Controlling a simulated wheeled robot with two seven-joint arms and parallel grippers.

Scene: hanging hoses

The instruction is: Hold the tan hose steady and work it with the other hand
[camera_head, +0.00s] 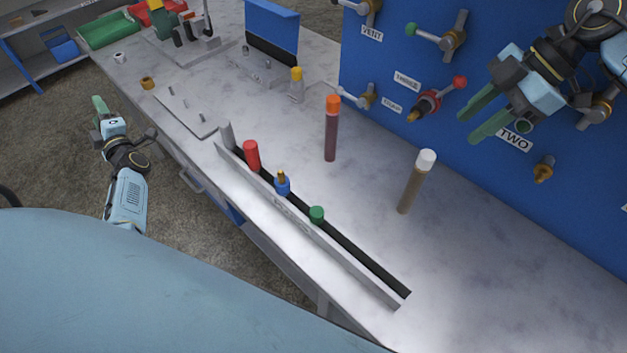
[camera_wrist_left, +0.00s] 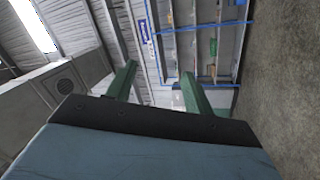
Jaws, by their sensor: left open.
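The tan hose (camera_head: 413,190) looks like a short, slightly tilted tan tube with a white cap, at the right of the grey bench in the head view. My right gripper (camera_head: 468,128) is up and to the right of it, in front of the blue panel. Its green fingers are apart, with nothing visible between them. My left gripper (camera_head: 98,101) is far left, out over the floor beyond the bench edge. The left wrist view shows its two green fingers apart and empty (camera_wrist_left: 160,68). Neither gripper touches the hose.
A dark red tube with an orange cap (camera_head: 332,130) stands left of the tan hose. A grey slotted rail (camera_head: 350,273) with red, blue and green pieces runs along the front edge. The blue panel (camera_head: 400,55) carries valves and fittings.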

